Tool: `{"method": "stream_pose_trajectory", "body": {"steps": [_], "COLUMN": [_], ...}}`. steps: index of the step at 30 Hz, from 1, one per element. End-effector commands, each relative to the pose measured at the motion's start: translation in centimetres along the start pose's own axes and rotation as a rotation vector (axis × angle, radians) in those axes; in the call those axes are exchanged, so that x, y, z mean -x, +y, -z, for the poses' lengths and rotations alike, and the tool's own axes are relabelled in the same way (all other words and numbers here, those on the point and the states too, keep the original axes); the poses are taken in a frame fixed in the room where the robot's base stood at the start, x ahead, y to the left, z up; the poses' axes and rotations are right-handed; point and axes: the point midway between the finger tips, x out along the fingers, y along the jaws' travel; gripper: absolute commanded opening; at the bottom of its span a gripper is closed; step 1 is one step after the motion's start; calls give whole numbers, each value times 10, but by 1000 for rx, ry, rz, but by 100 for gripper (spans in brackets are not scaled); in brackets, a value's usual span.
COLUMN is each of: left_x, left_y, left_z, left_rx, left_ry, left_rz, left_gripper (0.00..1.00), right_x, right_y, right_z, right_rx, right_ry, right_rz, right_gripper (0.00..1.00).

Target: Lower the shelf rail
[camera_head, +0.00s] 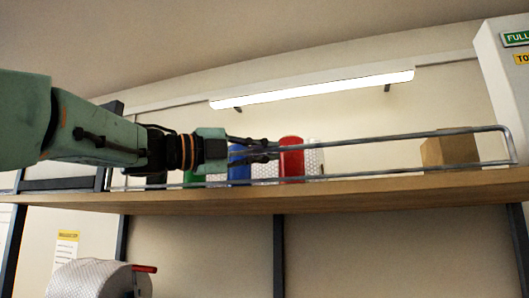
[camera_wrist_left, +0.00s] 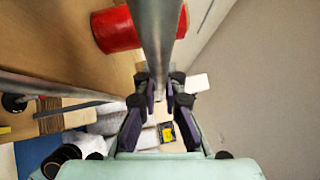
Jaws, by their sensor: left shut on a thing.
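The shelf rail (camera_head: 400,137) is a grey metal tube frame along the front of the wooden shelf (camera_head: 340,193). It stands upright, with its upper bar well above the board and its lower bar close to it. My left gripper (camera_head: 273,149) reaches in from the left and is shut on the upper bar. In the left wrist view the rail (camera_wrist_left: 157,40) runs between the fingers of the left gripper (camera_wrist_left: 160,88). The left part of the rail is partly hidden behind my arm. My right gripper is not in view.
Behind the rail stand a red roll (camera_head: 291,160), a blue one (camera_head: 239,167), a green one (camera_head: 194,178) and a cardboard box (camera_head: 450,151). A white wrapped roll (camera_head: 90,279) is below the shelf at left. A white cabinet (camera_head: 505,75) stands at right.

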Motion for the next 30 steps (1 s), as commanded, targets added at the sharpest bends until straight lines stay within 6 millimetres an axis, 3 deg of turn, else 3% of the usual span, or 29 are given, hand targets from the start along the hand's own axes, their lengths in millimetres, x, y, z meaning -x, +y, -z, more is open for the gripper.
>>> {"method": "stream_pose_trajectory", "body": {"steps": [14, 30], "left_x": [1, 14], "left_y": [5, 10], "left_z": [2, 16], "left_rx": [-15, -235], "left_ry": [3, 4], "left_rz": [12, 233], "left_gripper": [0, 0], "right_x": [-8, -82], "right_y": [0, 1], "right_z": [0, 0], "right_rx": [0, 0], "right_ry": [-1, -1], "right_rz": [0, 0], "right_gripper": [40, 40]}}
